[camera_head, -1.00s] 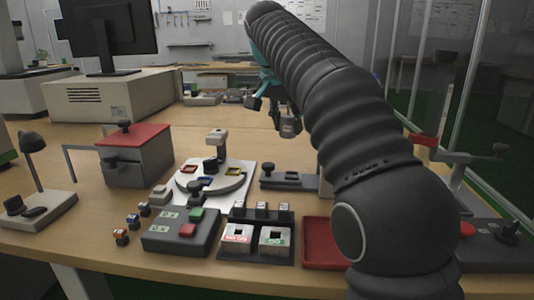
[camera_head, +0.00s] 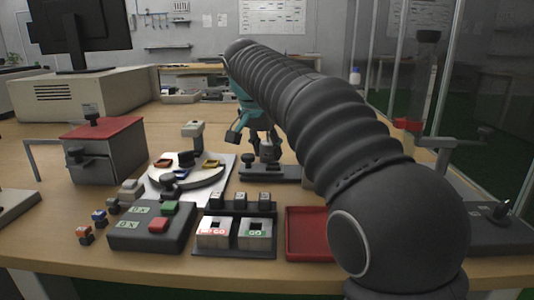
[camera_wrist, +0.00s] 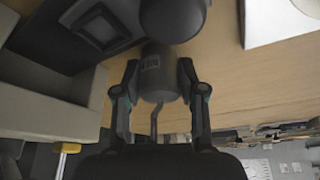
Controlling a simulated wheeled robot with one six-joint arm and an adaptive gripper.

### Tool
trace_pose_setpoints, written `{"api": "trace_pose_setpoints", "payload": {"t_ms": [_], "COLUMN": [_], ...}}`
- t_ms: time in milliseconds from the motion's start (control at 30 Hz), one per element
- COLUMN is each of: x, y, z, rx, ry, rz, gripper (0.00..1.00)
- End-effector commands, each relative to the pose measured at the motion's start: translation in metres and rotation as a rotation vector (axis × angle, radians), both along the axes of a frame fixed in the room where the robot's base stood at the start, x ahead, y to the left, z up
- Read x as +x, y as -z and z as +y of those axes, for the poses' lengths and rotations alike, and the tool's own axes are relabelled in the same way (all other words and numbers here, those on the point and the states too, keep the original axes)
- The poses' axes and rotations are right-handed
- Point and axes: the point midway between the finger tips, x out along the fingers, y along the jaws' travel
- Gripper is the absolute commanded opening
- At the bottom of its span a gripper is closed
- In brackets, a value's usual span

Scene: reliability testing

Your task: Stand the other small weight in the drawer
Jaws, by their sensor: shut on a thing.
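My gripper (camera_wrist: 160,92) is shut on a small grey cylindrical weight (camera_wrist: 157,77) with a printed label and a thin hook, in the wrist view. The weight also shows in the head view (camera_head: 267,149), above and behind a dark low fixture (camera_head: 268,173) with a knob. A grey open-topped box (camera_wrist: 48,115), possibly the drawer, is at the left of the wrist view, apart from the weight. I cannot make out the drawer in the head view, where my arm covers part of the bench. I cannot identify another small weight with certainty.
A grey box with a red lid (camera_head: 103,148) stands left on the bench. A round dial on a white plate (camera_head: 188,178), a button box (camera_head: 150,230), a sorting block (camera_head: 235,235) and a red tray (camera_head: 305,232) sit in front. Bench behind the dial is fairly clear.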

Motion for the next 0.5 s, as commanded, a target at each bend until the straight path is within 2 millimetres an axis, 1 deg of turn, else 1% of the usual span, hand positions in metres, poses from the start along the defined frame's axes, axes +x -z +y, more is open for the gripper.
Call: {"api": "trace_pose_setpoints", "payload": {"t_ms": [267,400,433,467,500], "x": [0.0000,0.0000,0.0001,0.0001,0.0001], "y": [0.0000,0.0038,0.0039,0.0038,0.0038], "z": [-0.0001,-0.0001,0.0000,0.0001,0.0001], "rx": [0.001,0.000,0.000,0.000,0.000], "ry": [0.000,0.000,0.000,0.000,0.000], "rz": [-0.003,-0.002,0.000,0.000,0.000], "gripper": [0.00,0.00,0.48,0.55,0.65]}}
